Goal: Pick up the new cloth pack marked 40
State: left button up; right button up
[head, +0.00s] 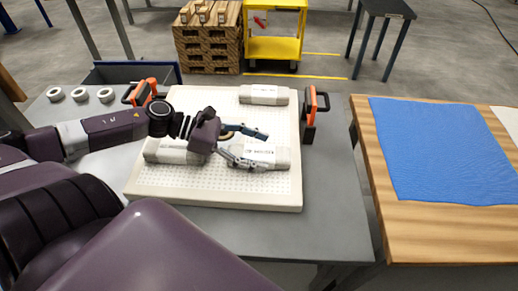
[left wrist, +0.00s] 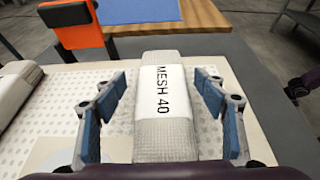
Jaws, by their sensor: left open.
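The pack marked MESH 40 (left wrist: 165,100) is a grey woven cloth bundle with a white band, lying flat on the white perforated plate. In the head view this pack (head: 269,155) is the front right one, partly covered by my left gripper (head: 262,149). In the left wrist view my left gripper (left wrist: 161,92) is open, with one blue-padded finger on each side of the pack. Gaps show between the pads and the pack, so it is not held. My right gripper is not in view.
Two similar packs lie on the plate (head: 215,190), one at the back (head: 264,95) and one at front left (head: 170,152). Orange-handled blocks (head: 311,105) stand at its edges. White rings (head: 80,94) lie at left. A wooden table with a blue sheet (head: 440,145) stands right.

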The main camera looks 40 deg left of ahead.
aim_at(269, 153)
pick_arm(q)
jog(key=shift+b+x, duration=0.3)
jog(key=shift+x, duration=1.8)
jog(key=shift+s+d+r, duration=0.1)
jog(key=shift+r, duration=0.05)
jog(key=c, duration=1.2)
jog(key=shift+c, duration=0.5)
jog(key=shift+r, duration=0.15)
